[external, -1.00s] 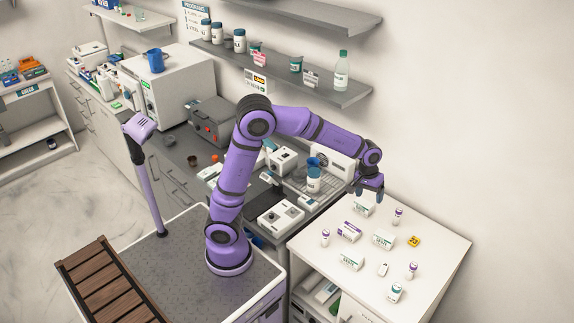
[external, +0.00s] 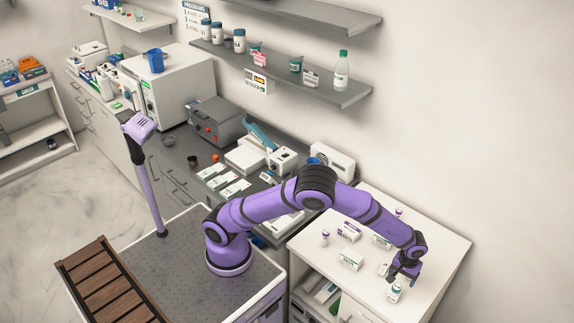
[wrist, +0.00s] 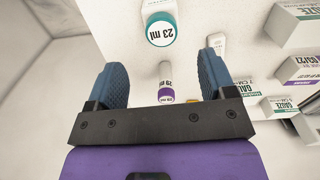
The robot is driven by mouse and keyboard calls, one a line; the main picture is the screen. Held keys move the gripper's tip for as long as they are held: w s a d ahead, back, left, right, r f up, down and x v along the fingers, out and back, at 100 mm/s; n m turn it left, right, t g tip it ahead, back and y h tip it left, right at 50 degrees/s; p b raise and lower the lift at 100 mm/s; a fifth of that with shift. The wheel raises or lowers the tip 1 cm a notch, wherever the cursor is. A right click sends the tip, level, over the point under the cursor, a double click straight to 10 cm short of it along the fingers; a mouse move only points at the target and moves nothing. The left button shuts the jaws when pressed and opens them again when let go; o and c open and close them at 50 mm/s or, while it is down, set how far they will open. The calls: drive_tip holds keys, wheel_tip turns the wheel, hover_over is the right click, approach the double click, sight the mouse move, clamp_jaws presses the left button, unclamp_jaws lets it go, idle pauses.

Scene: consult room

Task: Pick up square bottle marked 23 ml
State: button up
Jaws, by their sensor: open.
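The bottle marked 23 ml (wrist: 160,30) has a white body and a teal-rimmed top with the marking on it. It lies just beyond my fingertips in the wrist view, centred between them. In the external view the white and teal bottle (external: 395,293) stands near the front of the white table, just below my gripper (external: 402,272). In the wrist view my gripper (wrist: 164,72) has its two blue fingers wide apart with nothing held between them. The bottle's lower part is mostly hidden from above.
A purple-labelled vial (wrist: 165,82) shows between my fingers, farther below. Gauze boxes (wrist: 292,25) lie to the right in the wrist view. A purple-marked box (external: 349,232) and a small vial (external: 325,238) stand on the white table (external: 440,250). Its right side is clear.

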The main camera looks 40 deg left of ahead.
sight(398, 285)
wheel_tip(398, 285, down, 9)
drive_tip(key=shift+a+r, duration=0.1)
drive_tip(key=shift+a, duration=0.05)
idle(0.4)
drive_tip(key=shift+c, duration=0.2)
drive_tip(key=c, duration=1)
